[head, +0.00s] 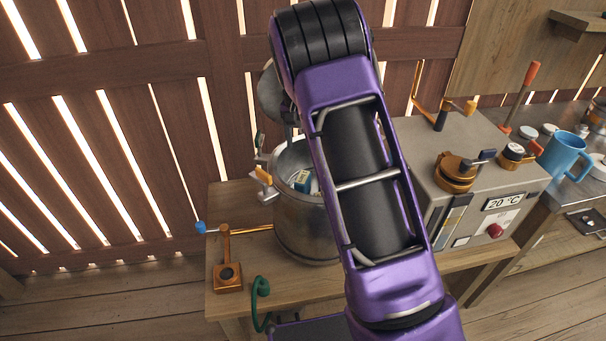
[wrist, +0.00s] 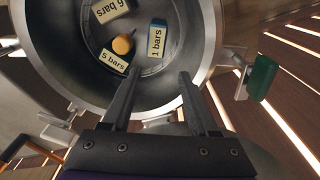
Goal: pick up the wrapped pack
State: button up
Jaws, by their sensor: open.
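Several small cream packs lie inside a round metal pot (head: 300,232), whose rim shows in the wrist view (wrist: 208,62). I cannot tell which is the wrapped pack. My gripper (wrist: 154,80) is open and empty, with its fingertips over the pot's mouth. The "1 bars" pack appears just beyond the fingertips, apart from them. In the head view my arm hides the gripper; one blue-and-white pack (head: 303,182) shows inside.
An orange round knob-like thing (wrist: 122,44) lies among the packs. The pot's rim carries clamps, one with a green handle (wrist: 262,78). A grey machine (head: 475,165) with a "20 °C" display stands right of the pot on the wooden table (head: 255,292). A slatted wall is behind.

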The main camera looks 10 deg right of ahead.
aim_at(303, 176)
jog(key=shift+g+y, duration=0.3)
jog(key=shift+g, duration=0.1)
jog(key=f, duration=0.5)
jog(key=s+f, duration=0.1)
jog(key=f, duration=0.1)
jog(key=shift+d+f, duration=0.15)
jog(key=shift+d, duration=0.15)
notch_tip(303, 176, down, 7)
jog(key=shift+w+r+b, duration=0.1)
jog(key=shift+r+b, duration=0.05)
jog(key=shift+b, duration=0.3)
grip_shut()
